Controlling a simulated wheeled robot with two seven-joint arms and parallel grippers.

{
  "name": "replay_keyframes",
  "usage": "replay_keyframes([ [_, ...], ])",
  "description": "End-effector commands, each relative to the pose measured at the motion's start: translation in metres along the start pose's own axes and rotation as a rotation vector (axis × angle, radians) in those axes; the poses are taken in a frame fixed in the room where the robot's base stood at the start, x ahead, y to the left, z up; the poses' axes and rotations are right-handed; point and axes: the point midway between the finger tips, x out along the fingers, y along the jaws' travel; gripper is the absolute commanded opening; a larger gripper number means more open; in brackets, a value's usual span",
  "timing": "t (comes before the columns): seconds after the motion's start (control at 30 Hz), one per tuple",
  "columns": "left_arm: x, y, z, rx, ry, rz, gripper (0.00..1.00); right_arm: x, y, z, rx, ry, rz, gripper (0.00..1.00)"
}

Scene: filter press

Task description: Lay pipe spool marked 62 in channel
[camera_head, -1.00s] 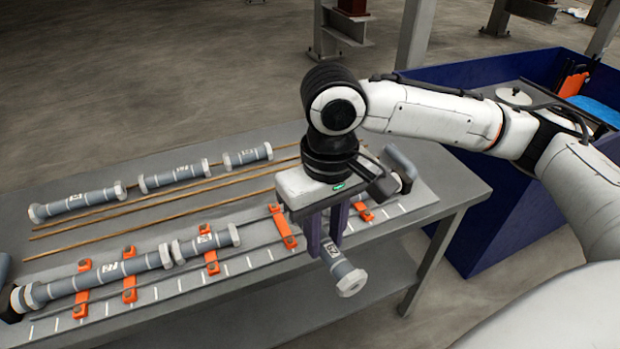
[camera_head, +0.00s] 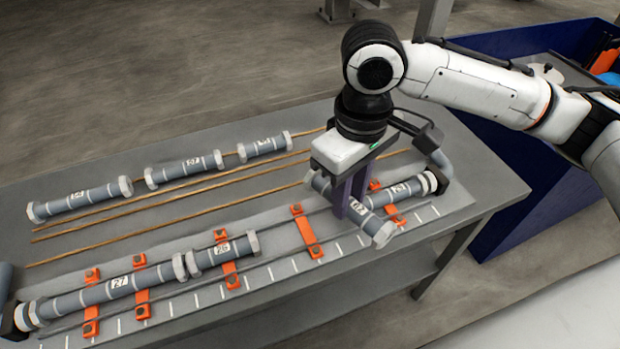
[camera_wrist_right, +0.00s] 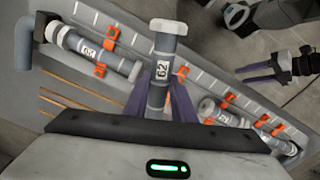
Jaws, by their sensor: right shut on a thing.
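The grey pipe spool marked 62 (camera_head: 358,208) has pale end flanges. My right gripper (camera_head: 350,205) is shut on it and holds it crosswise over the right part of the channel. In the right wrist view the spool (camera_wrist_right: 163,70) points away from the camera between the purple fingers. The channel (camera_head: 278,257) runs along the table's front, with orange clamps across it. Its bare stretch lies between spool 26 (camera_head: 222,250) and a spool at the right end (camera_head: 405,190). My left gripper (camera_wrist_right: 262,73) shows small in the wrist view, its fingers apart and empty.
Spool 27 (camera_head: 118,287) lies at the channel's left end, beside spool 26. Three loose spools lie in a row at the back, one of them in the middle (camera_head: 185,170). Thin brown rods (camera_head: 180,212) lie before them. A blue bin (camera_head: 520,190) stands right of the table.

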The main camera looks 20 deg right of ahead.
Motion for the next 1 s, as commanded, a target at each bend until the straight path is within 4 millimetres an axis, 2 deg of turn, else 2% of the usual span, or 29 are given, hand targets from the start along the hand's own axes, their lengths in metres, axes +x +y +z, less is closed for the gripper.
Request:
replay_keyframes([
  [0.1, -0.011, 0.001, -0.008, -0.001, -0.005, 0.000, 0.45, -0.006, -0.012, -0.017, -0.311, 0.000, -0.004, 0.00],
  [0.3, -0.021, 0.003, -0.019, -0.001, -0.002, 0.000, 0.45, -0.007, -0.029, -0.040, -0.805, 0.001, -0.001, 0.00],
  [0.5, -0.026, 0.003, -0.028, 0.000, 0.005, 0.000, 0.45, -0.006, -0.039, -0.054, -1.117, -0.002, 0.004, 0.00],
  [0.73, -0.024, 0.002, -0.033, 0.002, 0.017, -0.001, 0.45, -0.002, -0.042, -0.057, -1.217, -0.004, 0.005, 0.00],
  [1.0, -0.015, 0.001, -0.025, 0.002, 0.018, -0.001, 0.45, 0.012, -0.042, -0.057, -1.215, -0.004, 0.006, 0.00],
])
